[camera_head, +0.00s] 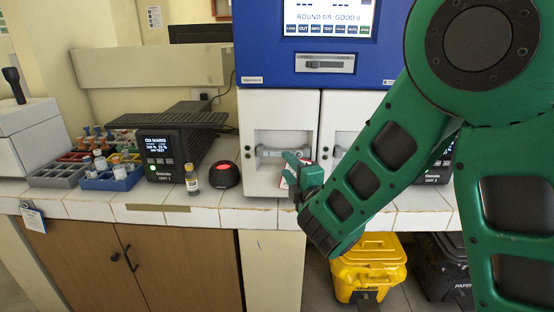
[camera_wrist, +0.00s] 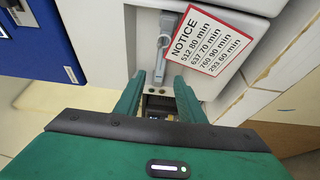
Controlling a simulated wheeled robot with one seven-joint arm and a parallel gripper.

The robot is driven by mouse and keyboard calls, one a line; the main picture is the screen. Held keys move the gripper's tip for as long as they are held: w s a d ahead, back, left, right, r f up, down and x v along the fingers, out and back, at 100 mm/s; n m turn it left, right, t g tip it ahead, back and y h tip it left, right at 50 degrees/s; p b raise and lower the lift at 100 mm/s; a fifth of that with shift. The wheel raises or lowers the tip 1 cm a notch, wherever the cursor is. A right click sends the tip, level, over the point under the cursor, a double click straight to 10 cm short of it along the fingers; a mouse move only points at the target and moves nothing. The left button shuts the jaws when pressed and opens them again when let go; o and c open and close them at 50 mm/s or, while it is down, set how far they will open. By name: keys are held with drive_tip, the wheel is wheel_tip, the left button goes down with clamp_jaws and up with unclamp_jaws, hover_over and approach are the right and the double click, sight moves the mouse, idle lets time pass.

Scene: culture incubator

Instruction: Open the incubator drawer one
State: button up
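The incubator (camera_head: 390,60) has a blue upper body with a lit screen and white drawer fronts below. The left white drawer front (camera_head: 262,112) appears closed, with a grey bar handle (camera_head: 270,152) in a recess. I see no number on it. The handle also shows in the wrist view (camera_wrist: 162,50). My gripper (camera_head: 288,163) is in front of this drawer, at the right end of the handle in the head view. In the wrist view my gripper (camera_wrist: 158,85) is open, its fingers apart with nothing clearly between them; the handle lies just beyond the tips. Contact cannot be told.
A red-edged notice (camera_wrist: 208,40) is on the drawer front beside the handle. A second drawer front (camera_head: 343,112) is partly behind my arm. A small bottle (camera_head: 191,178) and a black round device with a red light (camera_head: 225,176) stand left on the counter. A yellow bin (camera_head: 368,265) stands below.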

sight(277, 154)
drive_tip(key=x, duration=0.7)
drive_tip(key=shift+w+f, duration=0.1)
drive_tip(key=shift+w, duration=0.05)
drive_tip(key=shift+c, duration=0.6)
